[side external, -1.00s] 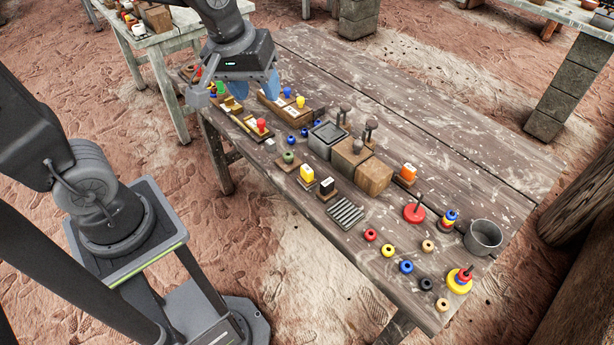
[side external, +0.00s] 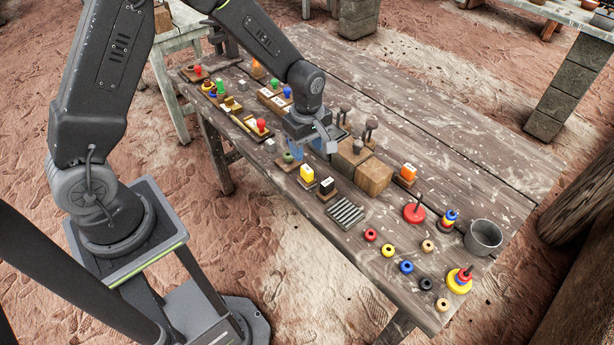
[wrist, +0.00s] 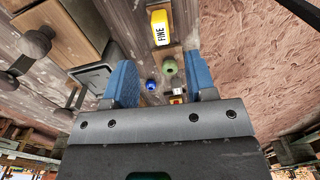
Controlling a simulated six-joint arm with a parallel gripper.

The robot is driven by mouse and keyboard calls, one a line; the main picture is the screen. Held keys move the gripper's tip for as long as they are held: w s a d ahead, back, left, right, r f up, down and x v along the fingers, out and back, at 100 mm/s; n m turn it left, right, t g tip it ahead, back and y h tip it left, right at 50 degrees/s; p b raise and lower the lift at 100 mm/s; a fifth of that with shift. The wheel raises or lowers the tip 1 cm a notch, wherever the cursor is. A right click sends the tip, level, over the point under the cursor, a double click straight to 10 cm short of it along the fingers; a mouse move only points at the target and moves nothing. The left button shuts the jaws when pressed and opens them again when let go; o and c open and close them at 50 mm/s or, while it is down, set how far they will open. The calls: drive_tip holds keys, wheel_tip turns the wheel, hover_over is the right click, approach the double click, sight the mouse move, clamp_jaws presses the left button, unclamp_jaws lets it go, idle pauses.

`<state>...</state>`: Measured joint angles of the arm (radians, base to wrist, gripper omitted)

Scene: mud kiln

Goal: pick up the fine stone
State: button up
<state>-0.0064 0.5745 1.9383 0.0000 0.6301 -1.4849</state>
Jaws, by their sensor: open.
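The fine stone (wrist: 160,27) is a yellow block lettered FINE with a white part, at the top of the wrist view. In the side external view the yellow-and-white stone (side external: 307,174) stands on a small wooden base on the table. My gripper (side external: 309,150) is above the table, just behind and above the stone. Its blue fingers also show in the wrist view (wrist: 162,80), open and empty. The stone lies beyond the fingertips, not between them. A green round piece (wrist: 169,66) and a blue piece (wrist: 151,85) show in the gap.
A black stone (side external: 327,187) stands close beside the yellow one. A ridged metal rack (side external: 346,213) lies in front. Wooden blocks (side external: 373,177) with knobbed handles stand behind. Coloured rings and a metal cup (side external: 483,236) are at the right.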

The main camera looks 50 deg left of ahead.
sight(307, 169)
wheel_tip(307, 169, down, 8)
drive_tip(key=shift+s+f, duration=0.1)
idle(0.4)
drive_tip(key=shift+c, duration=0.4)
clamp_jaws()
